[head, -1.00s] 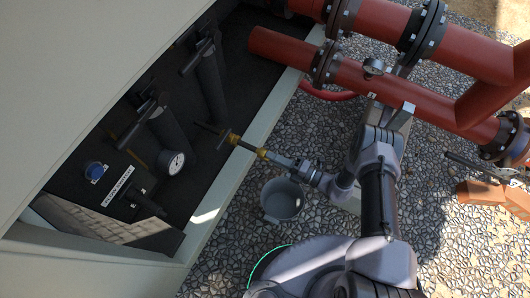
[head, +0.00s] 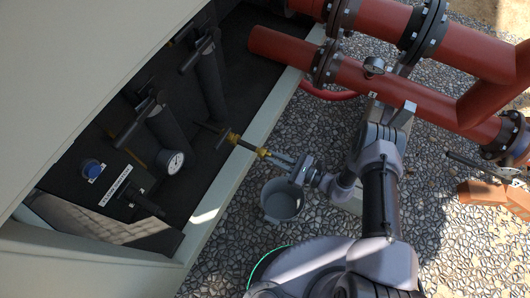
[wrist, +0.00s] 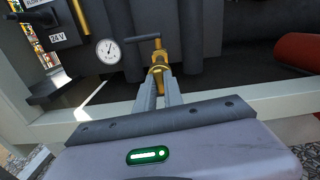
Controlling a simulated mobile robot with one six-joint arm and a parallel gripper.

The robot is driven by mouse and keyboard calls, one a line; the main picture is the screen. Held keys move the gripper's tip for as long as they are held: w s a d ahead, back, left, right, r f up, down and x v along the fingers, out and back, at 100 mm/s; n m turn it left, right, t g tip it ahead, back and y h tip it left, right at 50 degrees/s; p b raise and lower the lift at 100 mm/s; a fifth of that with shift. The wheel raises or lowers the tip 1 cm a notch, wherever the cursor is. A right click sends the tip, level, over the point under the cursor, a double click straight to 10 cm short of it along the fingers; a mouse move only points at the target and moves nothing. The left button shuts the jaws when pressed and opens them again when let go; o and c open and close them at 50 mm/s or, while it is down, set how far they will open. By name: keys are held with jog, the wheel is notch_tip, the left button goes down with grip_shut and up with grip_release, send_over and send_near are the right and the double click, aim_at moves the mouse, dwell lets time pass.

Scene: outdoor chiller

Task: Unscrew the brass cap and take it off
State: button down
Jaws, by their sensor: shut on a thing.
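The brass cap (head: 263,152) is at the outer end of a brass valve (head: 236,138) that sticks out from the chiller's open side over its pale sill. In the wrist view the brass valve (wrist: 159,58) stands straight ahead with its dark T-handle, and the cap (wrist: 159,73) is at its near end, partly hidden by the fingers. My gripper (head: 275,156) reaches the cap from the right; in the wrist view its two fingers (wrist: 159,88) are closed in on the cap's sides. Whether the cap's thread has turned cannot be seen.
A grey bucket (head: 282,200) stands on the pebbled ground below my gripper. Red flanged pipes (head: 400,92) run along the right. A pressure gauge (head: 171,161), a blue knob (head: 92,169) and dark insulated pipes (head: 205,85) are inside the chiller. The pale sill (head: 222,178) runs below the valve.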

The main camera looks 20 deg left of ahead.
jog(key=n, duration=0.3)
jog(key=n+p, duration=0.1)
jog(key=n, duration=0.6)
jog(key=shift+r+n+p, duration=0.25)
jog(key=shift+n+p, duration=0.05)
jog(key=shift+p, duration=0.05)
jog(key=n, duration=0.4)
jog(key=shift+p, duration=0.4)
jog(key=shift+f+n, duration=0.2)
jog(key=shift+n, duration=0.3)
jog(key=c, duration=1.4)
grip_release()
jog(key=shift+o, duration=0.5)
jog(key=shift+d, duration=0.1)
